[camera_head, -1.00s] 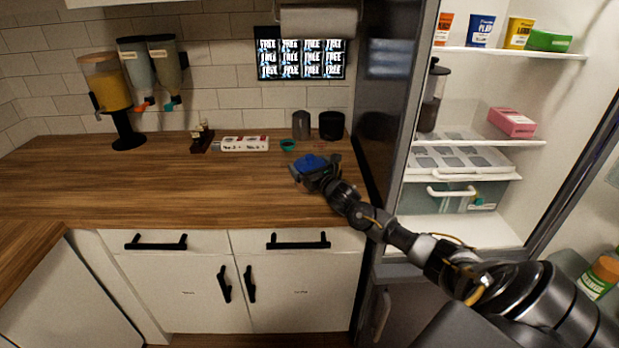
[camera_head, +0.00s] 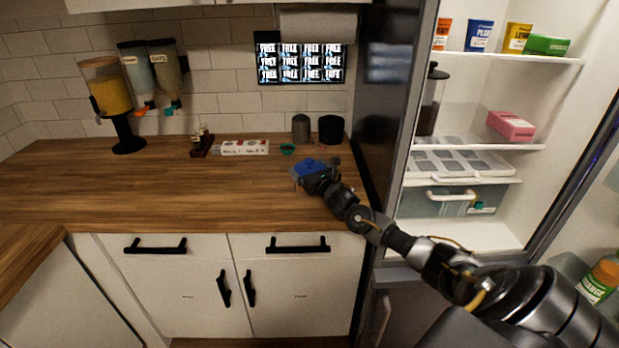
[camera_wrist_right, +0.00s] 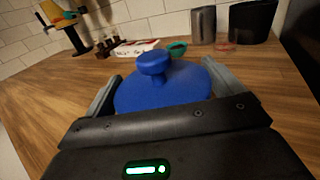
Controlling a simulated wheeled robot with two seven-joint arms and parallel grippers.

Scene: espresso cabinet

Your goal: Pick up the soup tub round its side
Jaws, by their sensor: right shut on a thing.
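The soup tub shows as a blue lid with a round knob (camera_wrist_right: 155,68) in the right wrist view. In the head view its blue top (camera_head: 307,167) shows over the wooden counter. My right gripper (camera_head: 311,174) has its two fingers on either side of the tub, shut on it; in the right wrist view the fingers (camera_wrist_right: 160,84) flank the blue lid. The tub's lower side is hidden by the gripper body, and I cannot tell whether it touches the counter. My left gripper is not in view.
Behind the tub stand a green bowl (camera_head: 288,149), a grey canister (camera_head: 300,128), a black container (camera_head: 331,129) and a white box (camera_head: 245,147). The open fridge (camera_head: 470,235) is on the right. The counter's left part (camera_head: 90,190) is clear.

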